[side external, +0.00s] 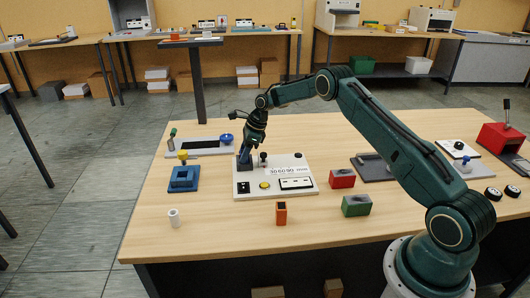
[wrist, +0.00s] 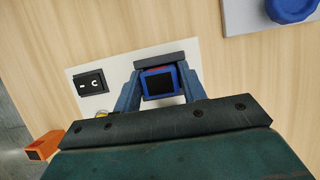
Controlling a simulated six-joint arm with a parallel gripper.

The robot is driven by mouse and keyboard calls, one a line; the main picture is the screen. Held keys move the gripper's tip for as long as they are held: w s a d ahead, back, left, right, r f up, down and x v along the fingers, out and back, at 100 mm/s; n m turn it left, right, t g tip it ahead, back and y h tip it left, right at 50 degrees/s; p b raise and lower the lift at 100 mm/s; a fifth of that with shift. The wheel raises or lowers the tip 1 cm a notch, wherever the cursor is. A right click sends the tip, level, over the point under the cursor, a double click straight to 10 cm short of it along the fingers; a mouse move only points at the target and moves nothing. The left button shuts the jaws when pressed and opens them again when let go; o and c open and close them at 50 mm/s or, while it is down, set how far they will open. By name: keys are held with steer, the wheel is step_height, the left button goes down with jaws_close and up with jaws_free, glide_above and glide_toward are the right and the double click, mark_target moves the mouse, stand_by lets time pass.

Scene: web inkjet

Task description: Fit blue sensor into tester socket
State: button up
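The white tester (side external: 262,187) lies flat on the wooden table. My gripper (side external: 247,150) points down over its back left corner. In the wrist view, the blue sensor (wrist: 161,83), with a dark square face, sits between the two fingers of my gripper (wrist: 161,88), which flank it closely on both sides. A dark grey bar (wrist: 166,60) lies just beyond the sensor. In the side view, a dark blue shape (side external: 244,163) shows under the gripper at the tester's surface. The socket is hidden, and I cannot tell how deep the sensor sits.
A blue fixture (side external: 184,179) stands left of the tester. An orange block (side external: 281,213), a white cylinder (side external: 174,218), a red block (side external: 342,178) and a green block (side external: 356,205) stand around it. A small black-knobbed lever (side external: 263,158) rises beside the gripper.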

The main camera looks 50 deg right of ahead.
steer(key=shift+o, duration=1.3)
steer(key=v, duration=1.2)
steer(key=shift+r, duration=0.2)
